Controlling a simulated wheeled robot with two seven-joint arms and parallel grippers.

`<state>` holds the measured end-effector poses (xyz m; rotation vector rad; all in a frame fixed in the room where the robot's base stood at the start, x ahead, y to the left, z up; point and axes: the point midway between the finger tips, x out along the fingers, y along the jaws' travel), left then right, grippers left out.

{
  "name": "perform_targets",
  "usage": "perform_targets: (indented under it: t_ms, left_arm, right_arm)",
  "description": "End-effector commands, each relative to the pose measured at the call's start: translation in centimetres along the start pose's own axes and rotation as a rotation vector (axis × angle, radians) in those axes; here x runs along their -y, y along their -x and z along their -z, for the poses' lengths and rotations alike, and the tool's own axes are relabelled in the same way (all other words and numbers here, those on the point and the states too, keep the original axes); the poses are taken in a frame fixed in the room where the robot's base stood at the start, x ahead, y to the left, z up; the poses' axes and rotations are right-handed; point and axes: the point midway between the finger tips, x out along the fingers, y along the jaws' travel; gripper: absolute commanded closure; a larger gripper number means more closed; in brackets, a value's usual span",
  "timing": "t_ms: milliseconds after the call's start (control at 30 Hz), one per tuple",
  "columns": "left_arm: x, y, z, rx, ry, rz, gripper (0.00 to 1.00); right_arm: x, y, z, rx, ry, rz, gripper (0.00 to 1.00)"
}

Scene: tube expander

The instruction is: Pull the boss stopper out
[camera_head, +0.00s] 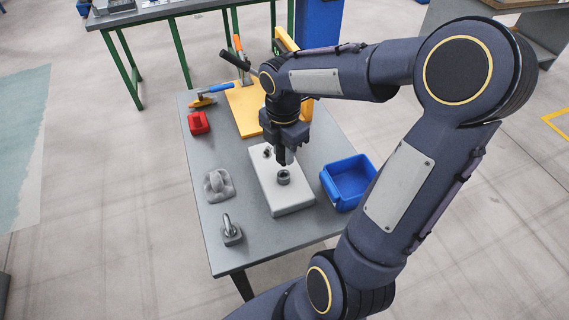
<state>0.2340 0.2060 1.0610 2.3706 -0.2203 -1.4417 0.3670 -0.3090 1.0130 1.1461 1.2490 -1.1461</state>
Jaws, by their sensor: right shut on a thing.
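A light grey block (291,201) lies on the table, with a short round grey boss (283,178) standing on its top. My right gripper (284,158) points down just above and behind the boss, over the block. Its fingers are shut on a small dark piece, which I take to be the boss stopper; the fingers hide most of it. I cannot tell whether the piece still touches the boss. A second small dark fitting (267,152) sits at the block's far left corner. My left gripper is not in view.
On the grey table (262,246) are a blue bin (349,181) at the right, a red part (198,122), a grey knobbed part (218,185) and a metal part with a post (231,231) at the left.

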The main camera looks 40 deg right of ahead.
Motion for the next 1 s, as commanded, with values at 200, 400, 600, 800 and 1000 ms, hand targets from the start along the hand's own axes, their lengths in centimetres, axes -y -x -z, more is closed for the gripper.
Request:
perform_targets:
  t_ms: [200, 400, 600, 800, 1000]
  left_arm:
    - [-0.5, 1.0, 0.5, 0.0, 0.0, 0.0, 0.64]
    - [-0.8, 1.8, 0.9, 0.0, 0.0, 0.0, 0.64]
    - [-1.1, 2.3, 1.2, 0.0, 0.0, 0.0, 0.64]
    - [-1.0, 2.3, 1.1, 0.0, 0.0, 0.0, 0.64]
    - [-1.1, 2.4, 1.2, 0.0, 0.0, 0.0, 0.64]
  right_arm:
    - [0.0, 1.4, 0.0, 0.0, 0.0, -0.001, 1.0]
    - [0.0, 2.4, 0.0, 0.0, 0.0, -0.001, 1.0]
    - [0.0, 3.1, 0.0, 0.0, 0.0, 0.0, 1.0]
    - [0.0, 3.0, 0.0, 0.0, 0.0, 0.0, 1.0]
    - [-0.1, 3.0, 0.1, -0.001, 0.003, 0.0, 1.0]
